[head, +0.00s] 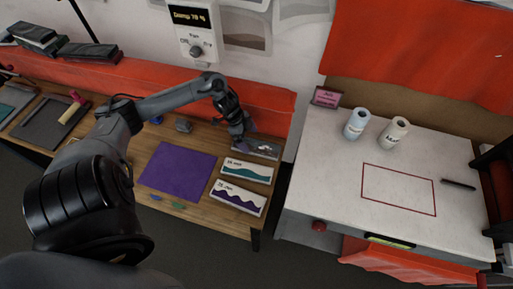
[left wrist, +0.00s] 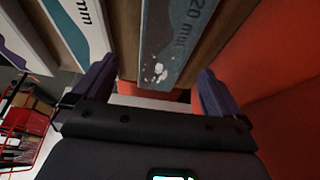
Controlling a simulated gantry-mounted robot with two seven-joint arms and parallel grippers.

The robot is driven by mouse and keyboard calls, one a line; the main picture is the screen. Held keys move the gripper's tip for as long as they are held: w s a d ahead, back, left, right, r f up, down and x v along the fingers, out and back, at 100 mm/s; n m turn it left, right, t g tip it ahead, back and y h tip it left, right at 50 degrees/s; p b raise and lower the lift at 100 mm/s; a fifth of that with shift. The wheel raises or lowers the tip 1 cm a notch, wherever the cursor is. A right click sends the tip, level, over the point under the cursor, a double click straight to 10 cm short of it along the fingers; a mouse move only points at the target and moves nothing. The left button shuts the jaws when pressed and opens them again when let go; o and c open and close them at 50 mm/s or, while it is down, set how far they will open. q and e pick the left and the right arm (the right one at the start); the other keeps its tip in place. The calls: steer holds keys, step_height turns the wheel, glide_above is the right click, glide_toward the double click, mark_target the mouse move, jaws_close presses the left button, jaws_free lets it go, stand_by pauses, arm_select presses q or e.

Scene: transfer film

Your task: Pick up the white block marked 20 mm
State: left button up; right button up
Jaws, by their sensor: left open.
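The block marked 20 mm (left wrist: 178,40) shows in the left wrist view, with a grey-blue printed face and pale specks near its end. In the head view the block (head: 262,150) lies at the back right of the wooden bench, partly hidden by my left gripper (head: 241,137). My left gripper is open; in the left wrist view its two dark purple fingers (left wrist: 155,88) stand on either side of the block's near end, with gaps. I cannot tell how far above the bench the fingertips are. My right gripper is not in view.
Two similar white blocks with teal (head: 247,171) and purple (head: 238,197) waves lie in front of it. A purple mat (head: 178,171) is to the left. An orange-red panel (head: 275,105) stands close behind. A white table (head: 330,205) with two bottles stands across a gap.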

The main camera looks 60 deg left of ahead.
mark_target(256, 146)
arm_select(q)
steer(key=x, duration=0.4)
steer(key=shift+w, duration=0.45)
steer(key=shift+d+f, duration=0.1)
steer(key=shift+f, duration=0.4)
steer(key=shift+w, duration=0.1)
steer(key=shift+c, duration=0.3)
steer(key=c, duration=1.1)
steer(key=shift+o, duration=0.2)
steer(key=shift+r, duration=0.1)
